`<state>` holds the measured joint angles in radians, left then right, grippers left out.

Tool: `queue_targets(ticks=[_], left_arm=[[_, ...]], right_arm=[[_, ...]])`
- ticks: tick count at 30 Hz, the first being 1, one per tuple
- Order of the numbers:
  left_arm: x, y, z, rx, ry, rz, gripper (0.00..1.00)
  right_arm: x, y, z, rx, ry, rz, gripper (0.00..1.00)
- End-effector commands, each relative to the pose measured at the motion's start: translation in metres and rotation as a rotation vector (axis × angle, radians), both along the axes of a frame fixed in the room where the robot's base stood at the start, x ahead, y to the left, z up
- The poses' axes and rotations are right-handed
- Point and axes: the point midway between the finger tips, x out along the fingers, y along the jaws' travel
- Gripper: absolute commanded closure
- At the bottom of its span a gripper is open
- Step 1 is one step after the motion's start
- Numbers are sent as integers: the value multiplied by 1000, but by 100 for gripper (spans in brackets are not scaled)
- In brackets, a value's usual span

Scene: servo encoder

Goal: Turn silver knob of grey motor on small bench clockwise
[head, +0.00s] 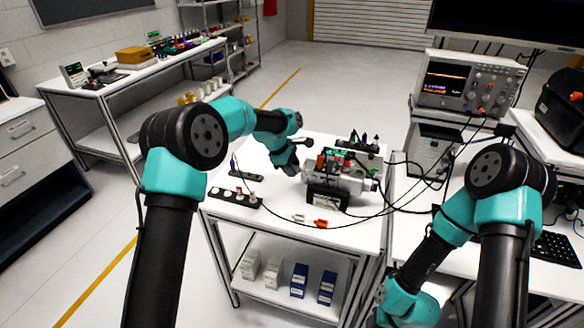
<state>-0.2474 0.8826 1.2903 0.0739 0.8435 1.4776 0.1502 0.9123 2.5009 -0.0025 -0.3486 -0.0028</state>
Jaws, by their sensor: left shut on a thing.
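The grey motor (350,184) lies on the small white bench (275,226), with wires and coloured parts on top of it and a dark block in front. My left gripper (291,168) comes in from the left and is at the motor's left end. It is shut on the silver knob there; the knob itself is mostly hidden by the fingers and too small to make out. My right arm hangs low at the right, and its gripper is not in view.
A black strip with round parts (234,199) and a tool rack (357,145) stand on the bench. An orange item (320,223) lies at the front. Black cables run right towards the oscilloscope (468,84).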

Motion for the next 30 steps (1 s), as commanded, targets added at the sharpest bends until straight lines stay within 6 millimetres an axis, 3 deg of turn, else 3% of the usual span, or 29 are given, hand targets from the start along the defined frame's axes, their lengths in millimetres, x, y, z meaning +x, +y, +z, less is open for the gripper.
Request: queue_targets(ticks=[30], left_arm=[[-4,1,-1,-101,-429,2,88]], right_arm=[[0,0,0,0,0,0,57]])
